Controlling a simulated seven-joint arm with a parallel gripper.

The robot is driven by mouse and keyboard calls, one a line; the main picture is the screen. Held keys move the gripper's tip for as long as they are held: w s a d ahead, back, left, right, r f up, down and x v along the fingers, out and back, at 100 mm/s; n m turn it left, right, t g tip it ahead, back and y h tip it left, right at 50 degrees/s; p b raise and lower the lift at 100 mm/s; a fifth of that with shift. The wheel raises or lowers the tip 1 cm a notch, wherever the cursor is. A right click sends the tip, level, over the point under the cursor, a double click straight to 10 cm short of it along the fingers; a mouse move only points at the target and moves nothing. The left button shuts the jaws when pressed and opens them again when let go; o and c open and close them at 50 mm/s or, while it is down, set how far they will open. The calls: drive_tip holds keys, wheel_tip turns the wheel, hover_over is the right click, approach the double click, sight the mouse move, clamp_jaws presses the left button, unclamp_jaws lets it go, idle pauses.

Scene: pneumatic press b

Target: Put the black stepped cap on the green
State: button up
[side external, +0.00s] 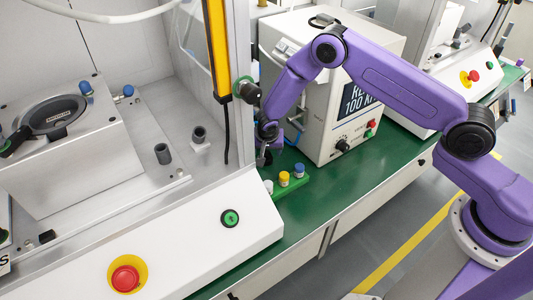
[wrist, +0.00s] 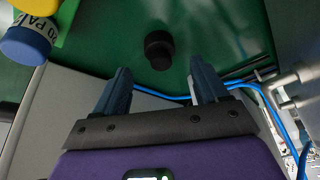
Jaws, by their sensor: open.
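The black stepped cap (wrist: 158,50) shows in the wrist view, on the dark green bench top (wrist: 205,30). It is a short cylinder with a wider and a narrower section. My gripper (wrist: 161,84) is open and empty, its two blue-grey fingers on either side below the cap in the picture, not touching it. In the side view my gripper (side external: 266,154) points down beside the press frame, and I cannot make out the cap there. A bright green block (side external: 293,183) lies on the green bench top (side external: 350,180), close to my gripper.
A yellow-topped piece (side external: 284,179) and a blue-topped piece (side external: 299,171) stand on the green block. A white control box (side external: 300,105) is behind my gripper. The press bed (side external: 140,200) and its frame column (side external: 243,60) are to the left. Blue tubing (wrist: 265,95) runs near my fingers.

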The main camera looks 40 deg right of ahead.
drive_tip(key=s+a+r+n+y, duration=0.1)
drive_tip(key=s+r+n, duration=0.3)
drive_tip(key=s+r, duration=0.5)
drive_tip(key=s+a+r+n, duration=0.1)
drive_tip(key=s+r+n, duration=0.5)
drive_tip(key=r, duration=0.6)
drive_tip(key=s+d+r+n+g, duration=0.1)
drive_tip(key=s+d+r+n, duration=0.1)
drive_tip(key=s, duration=0.6)
drive_tip(key=s+d+r+n+g+y, duration=0.1)
drive_tip(key=s+d+r+n, duration=0.2)
drive_tip(key=s, duration=0.6)
drive_tip(key=s+d+r+n+g+y, duration=0.1)
drive_tip(key=s+d+n, duration=0.3)
drive_tip(key=s, duration=0.5)
drive_tip(key=shift+s+r+n+g, duration=0.3)
drive_tip(key=shift+r+n, duration=0.2)
drive_tip(key=shift+r, duration=0.2)
